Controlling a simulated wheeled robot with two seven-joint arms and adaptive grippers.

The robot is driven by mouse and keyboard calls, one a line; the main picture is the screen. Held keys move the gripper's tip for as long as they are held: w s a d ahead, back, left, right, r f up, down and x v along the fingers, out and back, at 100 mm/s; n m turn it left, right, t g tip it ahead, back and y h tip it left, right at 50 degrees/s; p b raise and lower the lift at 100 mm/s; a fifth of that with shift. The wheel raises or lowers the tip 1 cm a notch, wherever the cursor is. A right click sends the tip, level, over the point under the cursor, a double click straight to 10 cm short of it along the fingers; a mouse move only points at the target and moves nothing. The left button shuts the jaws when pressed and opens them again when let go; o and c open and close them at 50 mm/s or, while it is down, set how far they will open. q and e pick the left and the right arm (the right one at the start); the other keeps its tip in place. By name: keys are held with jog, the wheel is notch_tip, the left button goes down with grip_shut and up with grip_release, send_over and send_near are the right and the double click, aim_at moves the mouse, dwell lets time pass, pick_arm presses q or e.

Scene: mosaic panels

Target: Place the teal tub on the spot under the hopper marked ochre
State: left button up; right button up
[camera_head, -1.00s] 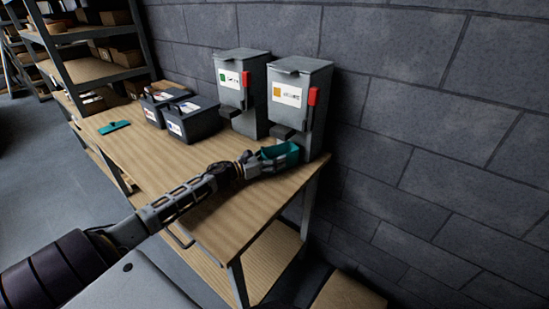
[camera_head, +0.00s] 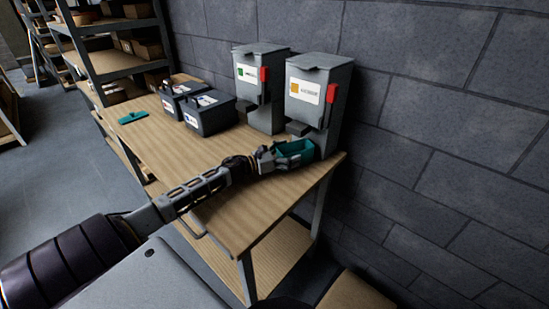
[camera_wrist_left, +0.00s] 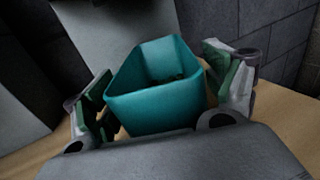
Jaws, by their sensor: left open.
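The teal tub (camera_head: 295,149) stands upright on the bench at the foot of the grey hopper (camera_head: 330,100) with the ochre label (camera_head: 305,90). My left gripper (camera_head: 281,157) is open, with its fingers on either side of the tub. In the left wrist view the tub (camera_wrist_left: 158,92) sits between the two spread fingers, with a visible gap at the right finger. Something small and dark shows inside the tub, too unclear to name. The spot under the hopper is hidden from the head view by the tub and gripper. My right gripper is not in view.
A second hopper (camera_head: 262,95) with a green label stands to the left. Two dark bins (camera_head: 208,117) and a flat teal tool (camera_head: 133,117) lie farther along the wooden bench (camera_head: 165,150). A block wall (camera_head: 430,110) runs close behind the hoppers. Shelving stands at the far left.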

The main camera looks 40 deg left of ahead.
pick_arm(q)
jog(key=shift+s+a, duration=0.1)
jog(key=shift+s, duration=0.1)
jog(key=shift+s+a, duration=0.2)
jog(key=shift+s, duration=0.2)
jog(key=shift+s+a, duration=0.15)
jog(key=shift+s, duration=0.1)
jog(key=shift+s+a, duration=0.2)
jog(key=shift+s, duration=0.3)
jog(key=shift+s+a, duration=0.3)
jog(key=shift+s, duration=0.2)
jog(key=shift+v, duration=3.85)
jog(key=shift+r, duration=0.1)
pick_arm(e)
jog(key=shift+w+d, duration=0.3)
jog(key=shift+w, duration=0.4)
